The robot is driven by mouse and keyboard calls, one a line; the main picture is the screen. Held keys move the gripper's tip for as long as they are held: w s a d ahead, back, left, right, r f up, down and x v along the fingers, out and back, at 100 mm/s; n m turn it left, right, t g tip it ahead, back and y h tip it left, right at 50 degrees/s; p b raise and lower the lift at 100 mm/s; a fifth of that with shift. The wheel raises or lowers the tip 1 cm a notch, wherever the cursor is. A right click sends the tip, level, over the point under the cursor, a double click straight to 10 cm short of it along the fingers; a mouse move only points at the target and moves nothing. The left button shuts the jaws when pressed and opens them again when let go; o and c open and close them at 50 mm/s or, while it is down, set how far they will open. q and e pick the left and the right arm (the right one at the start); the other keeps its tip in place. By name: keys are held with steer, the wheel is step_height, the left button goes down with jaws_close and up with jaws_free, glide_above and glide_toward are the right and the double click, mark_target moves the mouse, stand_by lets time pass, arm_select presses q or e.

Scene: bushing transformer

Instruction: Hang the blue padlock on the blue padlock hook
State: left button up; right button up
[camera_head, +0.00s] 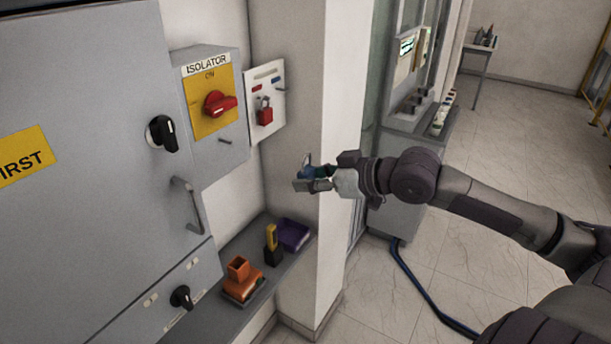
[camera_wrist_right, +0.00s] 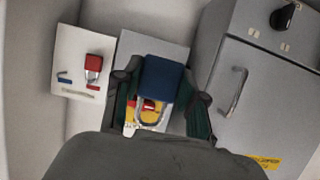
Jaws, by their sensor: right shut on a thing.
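My right gripper (camera_head: 312,180) is shut on the blue padlock (camera_wrist_right: 160,78) and holds it in the air in front of the wall pillar. In the head view the blue padlock (camera_head: 305,172) is small and partly hidden by the fingers. In the right wrist view its shackle points toward the bottom of the picture. A white board (camera_head: 279,125) on the wall carries a red padlock (camera_head: 265,112) and a small blue mark (camera_head: 279,85), which looks like the blue hook; it also shows in the right wrist view (camera_wrist_right: 64,78). The padlock is apart from the board. My left gripper is out of view.
The isolator box (camera_head: 231,150) with a red rotary handle (camera_head: 219,104) stands left of the board. Below, a ledge (camera_head: 215,307) holds an orange item (camera_head: 243,285), a black-and-yellow item (camera_head: 272,248) and a purple tray (camera_head: 293,235). Free air lies between gripper and board.

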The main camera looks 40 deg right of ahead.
steer(key=shift+s+d, duration=0.4)
steer(key=shift+s, duration=0.45)
steer(key=shift+s+d, duration=0.35)
steer(key=shift+s, duration=0.45)
